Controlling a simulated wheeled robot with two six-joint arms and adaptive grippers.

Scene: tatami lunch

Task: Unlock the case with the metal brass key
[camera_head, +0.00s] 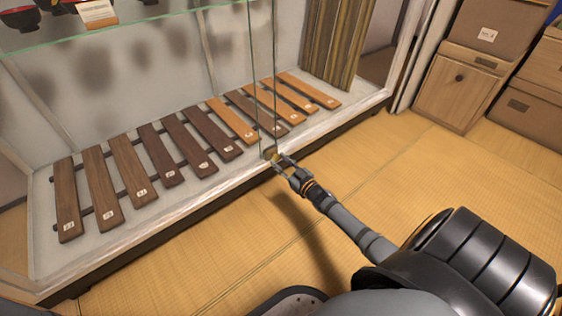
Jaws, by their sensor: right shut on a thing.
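A glass display case (130,227) with a white frame stands on the left and middle. Its sliding glass panes overlap near the middle, with vertical edges running down to the front sill. My right gripper (278,158) is at the lower end of these edges, just above the sill. It is shut on a small brass-coloured thing, which looks like the key (271,153). The gripper covers part of it, and I cannot tell whether it is inside a lock. My left gripper is not in view.
Wooden bars (160,155) lie in a row inside the case. Dark red bowls (20,16) and a label card stand on the glass shelf above. Wooden cabinets and boxes (455,92) stand at the upper right. The tatami floor (420,165) before the case is clear.

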